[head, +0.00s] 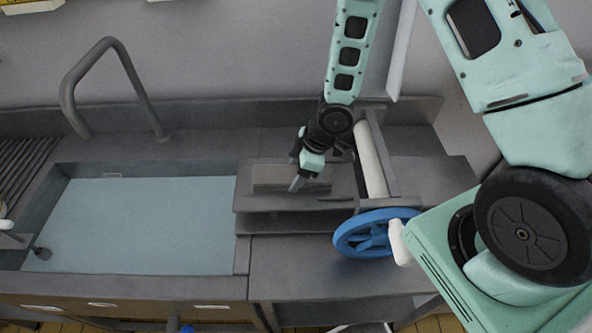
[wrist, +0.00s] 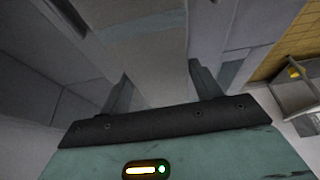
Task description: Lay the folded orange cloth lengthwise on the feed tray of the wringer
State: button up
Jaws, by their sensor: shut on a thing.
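No orange cloth shows in either view. A grey, folded, slab-like cloth (head: 270,178) lies at the feed tray (head: 250,203) of the wringer, its long side running left to right. My gripper (head: 298,174) is at the right part of this slab, pointing down, with its jaws shut on it. In the wrist view a pale grey surface (wrist: 155,50) fills the space between the fingers of my gripper (wrist: 160,78); its edges are hard to make out. The wringer has a pale roller (head: 371,165) and a blue handwheel (head: 368,236), right of my gripper.
A wide sink of pale blue water (head: 135,225) lies to the left, with a grey tap (head: 105,75) behind it. A wall rises behind the counter. The counter in front of the tray (head: 295,265) is clear. My arm comes in from the right, above the wringer.

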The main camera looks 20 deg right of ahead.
jog(key=o, duration=1.1)
jog(key=shift+r, duration=0.1)
notch_tip(320, 180, up, 16)
jog(key=s+d+m+h+p, duration=0.1)
jog(key=s+d+h+p, duration=0.1)
jog(key=s+p, duration=0.15)
jog(key=s+a+r+m, duration=0.1)
jog(key=s+a+r, duration=0.1)
jog(key=s+r, duration=0.2)
jog(key=s+a+r+m+g+h, duration=0.1)
jog(key=s+a+r+m, duration=0.1)
jog(key=s, duration=0.5)
jog(key=s+a+r+m, duration=0.2)
jog(key=s+a+r, duration=0.2)
jog(key=s+r, duration=0.2)
jog(key=shift+s+a+r+g+h+p, duration=0.2)
jog(key=shift+s+r+g+h+p, duration=0.1)
jog(key=shift+g, duration=0.1)
